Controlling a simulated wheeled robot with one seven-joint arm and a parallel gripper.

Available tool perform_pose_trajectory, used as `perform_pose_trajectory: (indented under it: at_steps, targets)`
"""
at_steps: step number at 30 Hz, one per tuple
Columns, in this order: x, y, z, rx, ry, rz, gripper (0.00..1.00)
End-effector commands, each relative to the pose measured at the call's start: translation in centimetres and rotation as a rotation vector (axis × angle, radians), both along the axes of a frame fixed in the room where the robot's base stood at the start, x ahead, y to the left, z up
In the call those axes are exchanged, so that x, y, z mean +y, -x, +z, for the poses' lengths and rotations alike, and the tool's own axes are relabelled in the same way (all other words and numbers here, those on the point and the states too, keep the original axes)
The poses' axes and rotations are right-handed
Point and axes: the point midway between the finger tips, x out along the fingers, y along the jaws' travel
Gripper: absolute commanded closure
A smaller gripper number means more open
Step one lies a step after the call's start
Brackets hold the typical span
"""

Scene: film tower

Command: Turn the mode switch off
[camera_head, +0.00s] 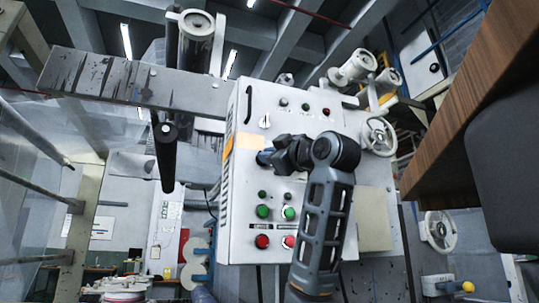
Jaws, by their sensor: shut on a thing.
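The white control panel (243,190) stands in the middle of the camera_head view, tilted in the picture. A small rotary switch (265,121) with a pale plate shows bare on its upper left. Below that, my gripper (264,157) reaches in from the right to the panel face, beside an orange-and-cream label (247,142). Its jaws are shut on a small knob there, which fits the mode switch. The jaws hide most of the knob, so its turned position cannot be told.
Green buttons (263,211) and red buttons (262,241) sit just below my gripper. A handwheel (379,136) juts out on the panel's right. A grey beam (140,83) and a dark roller (166,155) lie to the left. A wooden board (470,110) is close on the right.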

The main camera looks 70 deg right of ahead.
Motion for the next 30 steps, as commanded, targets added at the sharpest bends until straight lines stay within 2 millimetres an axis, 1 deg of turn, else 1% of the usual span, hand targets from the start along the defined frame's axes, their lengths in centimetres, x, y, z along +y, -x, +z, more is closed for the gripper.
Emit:
perform_pose_trajectory:
  at_steps: [15,16,23,30]
  targets:
    - [0.09,-0.08,0.02,0.014,0.013,0.002,1.0]
    - [0.09,-0.08,0.02,0.014,0.013,0.002,0.87]
    - [0.06,-0.03,0.02,0.013,0.012,0.002,0.65]
    - [0.06,0.03,0.0,0.012,0.011,0.001,0.64]
